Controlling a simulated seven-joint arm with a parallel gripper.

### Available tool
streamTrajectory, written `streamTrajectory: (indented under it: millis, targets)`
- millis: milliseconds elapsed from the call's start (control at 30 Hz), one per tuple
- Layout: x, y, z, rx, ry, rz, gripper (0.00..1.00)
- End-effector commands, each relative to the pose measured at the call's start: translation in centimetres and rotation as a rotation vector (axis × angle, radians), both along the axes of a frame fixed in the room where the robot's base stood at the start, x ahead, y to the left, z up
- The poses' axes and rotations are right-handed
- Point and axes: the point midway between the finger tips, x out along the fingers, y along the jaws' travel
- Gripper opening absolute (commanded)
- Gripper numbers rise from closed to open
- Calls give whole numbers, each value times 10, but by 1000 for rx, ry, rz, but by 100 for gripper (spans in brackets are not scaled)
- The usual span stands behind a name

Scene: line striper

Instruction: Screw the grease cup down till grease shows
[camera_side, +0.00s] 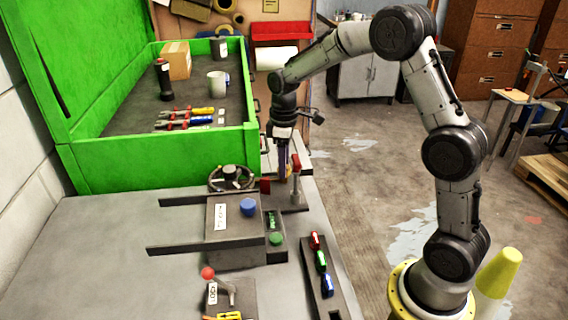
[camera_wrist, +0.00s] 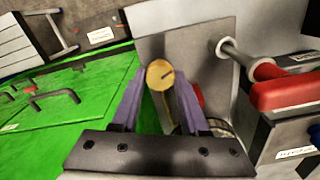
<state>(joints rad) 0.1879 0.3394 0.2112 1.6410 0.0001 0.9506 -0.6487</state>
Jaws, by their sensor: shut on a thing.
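The grease cup, a round brass cap with a dark mark on its face (camera_wrist: 160,75), sits between the tips of my gripper's purple fingers (camera_wrist: 158,88) in the wrist view. My gripper (camera_side: 284,172) is shut on it, over the far end of the grey bench in the side view. In that view I cannot make out the cup behind the fingers. A grey plate (camera_wrist: 190,60) stands behind the cup in the wrist view. I see no grease around the cup.
A red-handled lever (camera_side: 296,165) stands close to the right of my gripper; its red grip (camera_wrist: 285,93) also shows in the wrist view. A green toolbox (camera_side: 160,160) stands left.

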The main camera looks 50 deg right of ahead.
Motion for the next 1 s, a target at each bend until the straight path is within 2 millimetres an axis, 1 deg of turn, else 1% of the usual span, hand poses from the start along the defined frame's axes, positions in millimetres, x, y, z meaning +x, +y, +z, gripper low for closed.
streamTrajectory:
  millis: [200,400,600,933,967,1000]
  targets:
    - [0,0,2,0,-2,-131,0]
    - [0,0,1,-1,-1,-204,0]
    - [0,0,2,-1,-1,-233,0]
    - [0,0,2,0,-2,-234,0]
    - [0,0,2,0,-2,-234,46]
    - [0,0,2,0,-2,-234,53]
